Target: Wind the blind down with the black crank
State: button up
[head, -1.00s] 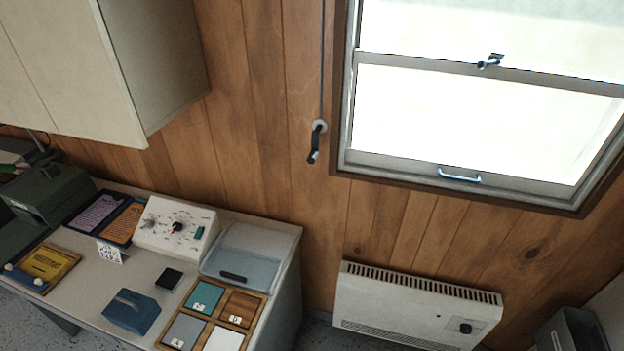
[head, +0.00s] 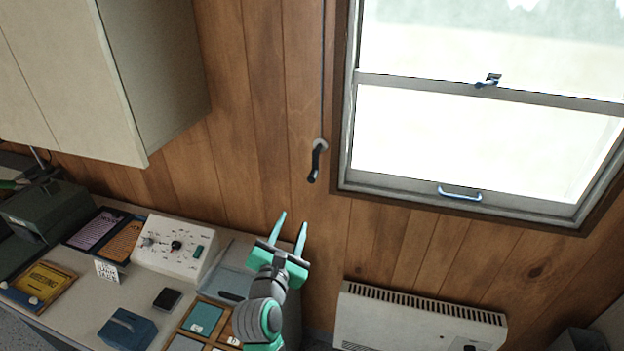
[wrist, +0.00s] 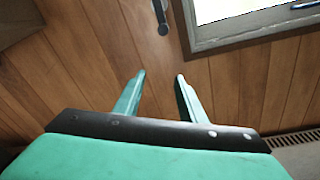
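The black crank (head: 316,162) hangs from a round mount on the wood wall, left of the window, its handle pointing down. A thin dark rod (head: 323,70) runs up from it. The crank also shows at the top of the wrist view (wrist: 161,14). My gripper (head: 292,222) is below and a little left of the crank, apart from it. In the wrist view its two green fingers (wrist: 160,77) are spread with nothing between them. The window (head: 480,140) shows bare glass; no blind can be made out in it.
A wall cabinet (head: 105,75) hangs at upper left. Below it a desk (head: 75,310) holds a white control box (head: 175,248), a clear-lidded tray (head: 232,283) and several small items. A heater (head: 415,318) is under the window. The wall around the crank is clear.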

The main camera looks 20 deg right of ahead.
jog(key=n+h, duration=0.1)
jog(key=n, duration=0.1)
send_near(310, 183)
jog(key=w, duration=0.2)
jog(key=x, duration=0.9)
jog(key=shift+d+r, duration=0.1)
jog(key=shift+d, duration=0.45)
jog(key=shift+w+d, duration=0.4)
jog(key=shift+d, duration=0.05)
jog(key=shift+a, duration=0.1)
grip_shut()
